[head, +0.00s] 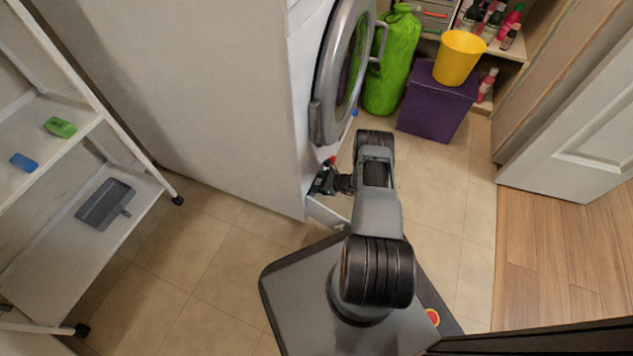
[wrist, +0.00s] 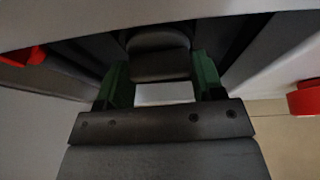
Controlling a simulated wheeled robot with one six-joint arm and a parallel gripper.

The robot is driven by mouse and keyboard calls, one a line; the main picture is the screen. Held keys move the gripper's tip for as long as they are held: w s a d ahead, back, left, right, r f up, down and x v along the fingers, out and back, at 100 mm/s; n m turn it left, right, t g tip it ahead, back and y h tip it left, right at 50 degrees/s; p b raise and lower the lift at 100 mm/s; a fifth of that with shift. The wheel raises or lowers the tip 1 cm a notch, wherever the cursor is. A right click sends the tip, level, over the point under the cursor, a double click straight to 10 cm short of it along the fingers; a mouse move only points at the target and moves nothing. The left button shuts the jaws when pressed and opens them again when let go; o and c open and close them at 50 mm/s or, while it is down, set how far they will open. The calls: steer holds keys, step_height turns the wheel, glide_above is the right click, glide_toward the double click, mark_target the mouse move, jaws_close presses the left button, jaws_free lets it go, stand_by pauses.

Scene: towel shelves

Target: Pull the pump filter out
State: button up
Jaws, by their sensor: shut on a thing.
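My gripper (head: 322,183) is at this low front opening. In the wrist view, the green fingers of my gripper (wrist: 160,88) are shut on a dark grey rounded piece, which looks like the pump filter (wrist: 160,58). The filter sits between the fingertips inside a dark recess under a pale edge. How far it stands out of the recess cannot be told. In the head view my gripper and arm hide the filter.
A purple bin (head: 436,108) with a yellow bucket (head: 459,58) and a green bag (head: 392,62) stand beyond the machine. A white shelf rack (head: 45,240) is at the left. Red parts (wrist: 24,55) show beside the recess. The tiled floor is clear at left.

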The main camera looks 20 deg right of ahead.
steer(key=shift+c, duration=0.9)
steer(key=shift+d, duration=0.1)
steer(key=s+d, duration=0.6)
steer(key=s, duration=0.1)
steer(key=shift+d, duration=0.25)
stand_by(0.5)
steer(key=shift+s, duration=0.15)
steer(key=shift+r, duration=0.1)
steer(key=shift+r+p, duration=1.35)
steer(key=shift+r, duration=0.55)
